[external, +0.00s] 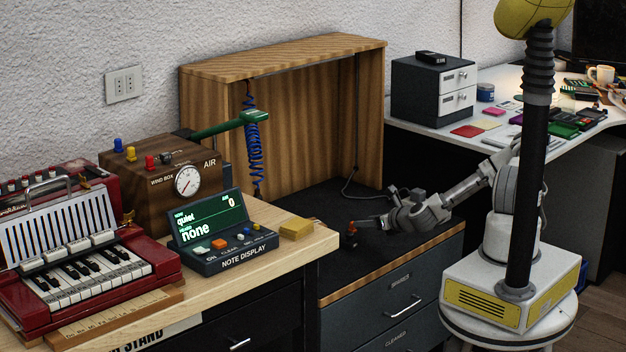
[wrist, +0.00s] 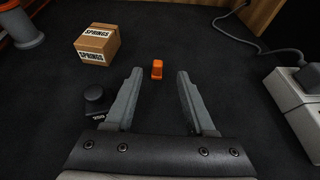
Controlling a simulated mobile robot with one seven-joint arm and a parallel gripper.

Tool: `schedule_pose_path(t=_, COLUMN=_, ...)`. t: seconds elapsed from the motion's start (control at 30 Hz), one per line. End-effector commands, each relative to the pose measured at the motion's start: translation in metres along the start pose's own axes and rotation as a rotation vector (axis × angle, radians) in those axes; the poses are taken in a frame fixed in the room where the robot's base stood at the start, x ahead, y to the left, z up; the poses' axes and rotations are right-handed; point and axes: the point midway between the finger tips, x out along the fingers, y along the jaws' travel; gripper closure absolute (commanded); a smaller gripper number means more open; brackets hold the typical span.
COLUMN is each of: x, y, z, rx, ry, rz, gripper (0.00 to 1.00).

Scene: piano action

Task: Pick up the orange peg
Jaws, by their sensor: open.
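The orange peg (wrist: 157,69) is a small block on the dark surface in the wrist view. It stands between and slightly beyond the tips of my gripper (wrist: 160,74), with a gap to each finger. The fingers are spread wide and hold nothing. In the external view my gripper (external: 366,223) reaches left, low over the black top of the drawer cabinet. A small orange-red spot shows near its fingertips there, too small to tell apart clearly.
A cardboard box marked SPRINGS (wrist: 97,46) sits left of the peg. A black knob-like piece (wrist: 95,95) lies beside the left finger. A grey power strip (wrist: 292,100) with a cable is at right. A wooden hood (external: 300,130) stands behind the work area.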

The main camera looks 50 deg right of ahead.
Motion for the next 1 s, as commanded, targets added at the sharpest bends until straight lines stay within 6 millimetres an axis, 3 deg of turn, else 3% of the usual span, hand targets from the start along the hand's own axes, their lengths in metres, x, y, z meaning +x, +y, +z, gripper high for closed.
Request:
schedule_pose_path(t=0.27, x=0.021, y=0.001, z=-0.002, rx=-0.002, ry=0.000, rz=0.001, gripper=0.45)
schedule_pose_path(t=0.6, x=0.064, y=0.004, z=-0.002, rx=-0.002, ry=0.000, rz=0.000, gripper=0.45)
schedule_pose_path(t=0.9, x=0.067, y=0.003, z=-0.001, rx=-0.001, ry=0.001, rz=0.000, gripper=0.45)
schedule_pose_path(t=1.0, x=0.067, y=0.003, z=-0.001, rx=-0.001, ry=0.001, rz=0.000, gripper=0.63)
